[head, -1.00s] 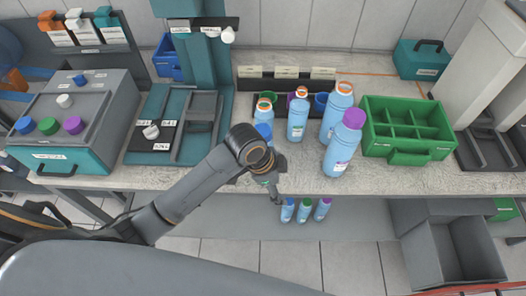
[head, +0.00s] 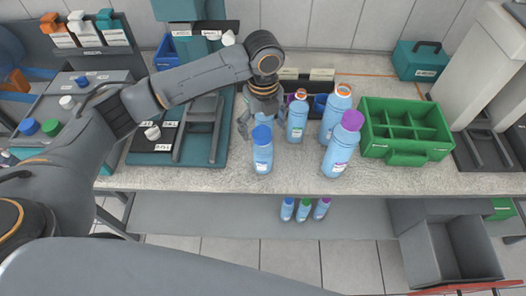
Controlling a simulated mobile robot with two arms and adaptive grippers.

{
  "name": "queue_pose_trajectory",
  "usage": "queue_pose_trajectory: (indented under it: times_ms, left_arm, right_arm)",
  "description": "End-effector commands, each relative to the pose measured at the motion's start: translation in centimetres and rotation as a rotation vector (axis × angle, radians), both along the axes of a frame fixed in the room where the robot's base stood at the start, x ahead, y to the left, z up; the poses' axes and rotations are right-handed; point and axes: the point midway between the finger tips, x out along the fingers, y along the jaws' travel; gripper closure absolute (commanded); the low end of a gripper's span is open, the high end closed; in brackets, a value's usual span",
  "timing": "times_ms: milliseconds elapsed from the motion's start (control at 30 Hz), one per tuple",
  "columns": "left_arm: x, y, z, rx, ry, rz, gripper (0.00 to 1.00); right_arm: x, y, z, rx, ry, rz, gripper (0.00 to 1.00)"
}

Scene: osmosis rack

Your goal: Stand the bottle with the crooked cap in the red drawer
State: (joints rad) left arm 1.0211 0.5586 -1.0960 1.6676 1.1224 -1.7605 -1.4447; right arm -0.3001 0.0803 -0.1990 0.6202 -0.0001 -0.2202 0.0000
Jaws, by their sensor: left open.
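My left gripper (head: 262,110) points down from above, open, among the bottles at the back of the bench. It hides most of one bottle (head: 262,119) between or behind its fingers. A blue-capped bottle (head: 262,155) stands upright in front of it. I cannot tell which cap is crooked. A grey open drawer (head: 425,255) at lower right has a red front edge (head: 465,287); it looks empty. My right gripper is not in view.
A green divided crate (head: 405,157) stands right of the bottles. Three small bottles (head: 304,209) stand on the lower shelf (head: 200,215). A teal tray (head: 215,150) and a grey box with coloured caps (head: 40,150) are at left. The front bench strip is clear.

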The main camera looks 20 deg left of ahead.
Motion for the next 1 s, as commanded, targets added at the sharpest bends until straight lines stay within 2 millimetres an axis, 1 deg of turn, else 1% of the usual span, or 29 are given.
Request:
queue_pose_trajectory:
  times_ms: [33, 100, 200, 367, 533, 600, 700, 800, 967, 1000]
  left_arm:
    - [-0.1, 0.0, -0.8, 0.000, 0.003, -0.001, 0.15]
    - [-0.1, 0.0, -1.9, 0.000, 0.003, 0.000, 0.15]
    - [0.0, -0.1, -3.0, -0.001, -0.001, 0.000, 0.15]
    - [0.0, 0.0, -3.9, -0.001, 0.001, 0.001, 0.15]
    - [0.3, 0.2, -6.2, 0.000, 0.003, 0.002, 0.15]
    - [0.3, 0.1, -7.4, 0.000, 0.001, 0.001, 0.15]
    - [0.4, 0.1, -8.4, -0.001, -0.001, 0.001, 0.15]
    - [0.4, 0.1, -8.8, -0.002, -0.003, 0.000, 0.15]
    - [0.4, 0.1, -8.8, -0.002, -0.003, -0.001, 0.15]
    - [0.4, 0.1, -8.8, -0.002, -0.003, 0.000, 0.22]
  right_arm:
    - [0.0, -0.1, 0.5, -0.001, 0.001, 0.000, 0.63]
    - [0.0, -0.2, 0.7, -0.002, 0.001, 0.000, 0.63]
    - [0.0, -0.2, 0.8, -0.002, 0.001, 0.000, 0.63]
    - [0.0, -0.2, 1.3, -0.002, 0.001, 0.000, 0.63]
    - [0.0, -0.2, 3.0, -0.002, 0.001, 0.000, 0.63]
    - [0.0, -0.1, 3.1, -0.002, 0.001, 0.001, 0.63]
    - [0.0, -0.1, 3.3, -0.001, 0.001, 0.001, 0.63]
    - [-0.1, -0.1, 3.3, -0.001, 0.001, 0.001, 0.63]
    - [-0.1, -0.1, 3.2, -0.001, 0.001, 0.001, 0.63]
    - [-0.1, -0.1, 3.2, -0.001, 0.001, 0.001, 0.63]
